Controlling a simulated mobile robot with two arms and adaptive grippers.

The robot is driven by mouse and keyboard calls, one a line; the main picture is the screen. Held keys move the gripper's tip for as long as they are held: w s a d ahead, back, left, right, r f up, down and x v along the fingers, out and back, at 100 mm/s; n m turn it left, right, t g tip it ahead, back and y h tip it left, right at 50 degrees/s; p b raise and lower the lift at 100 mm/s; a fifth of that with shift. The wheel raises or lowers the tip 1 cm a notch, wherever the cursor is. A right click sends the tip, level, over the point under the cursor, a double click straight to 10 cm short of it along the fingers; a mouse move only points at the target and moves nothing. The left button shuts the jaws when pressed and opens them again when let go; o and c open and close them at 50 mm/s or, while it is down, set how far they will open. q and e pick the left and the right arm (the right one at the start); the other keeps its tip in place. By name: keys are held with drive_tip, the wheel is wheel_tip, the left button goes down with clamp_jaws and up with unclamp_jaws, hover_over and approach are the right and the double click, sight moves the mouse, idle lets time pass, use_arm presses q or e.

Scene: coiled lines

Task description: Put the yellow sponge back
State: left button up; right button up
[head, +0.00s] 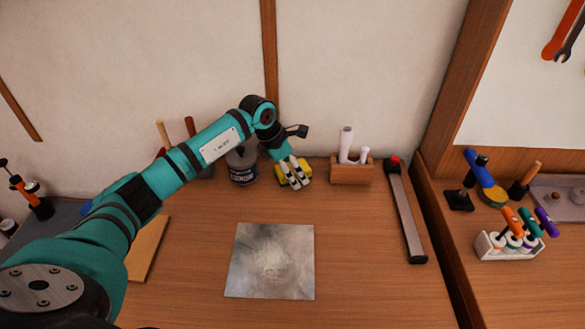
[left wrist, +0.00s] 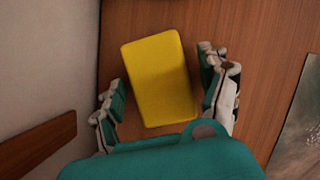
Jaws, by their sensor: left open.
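The yellow sponge (left wrist: 158,78) lies on the wooden table at the back, close to the wall. In the head view only small yellow parts of the sponge (head: 283,168) show around my left gripper (head: 294,182), which hides the rest. In the left wrist view my left gripper (left wrist: 163,80) is open, with one finger on each side of the sponge. Narrow gaps show between the fingers and the sponge, so it is not clamped. My right gripper is in neither view.
A dark can (head: 242,168) stands just left of the sponge. A wooden holder (head: 350,174) with white rolls stands to its right, then a long grey bar (head: 406,212). A grey square sheet (head: 270,262) lies in front.

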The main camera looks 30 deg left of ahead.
use_arm(q)
drive_tip(key=shift+r, duration=0.1)
drive_tip(key=shift+r, duration=0.2)
drive_tip(key=b+v, duration=0.1)
drive_tip(key=v, duration=1)
drive_tip(key=shift+s+r, duration=0.15)
drive_tip(key=shift+r, duration=0.2)
drive_tip(key=shift+a, duration=0.1)
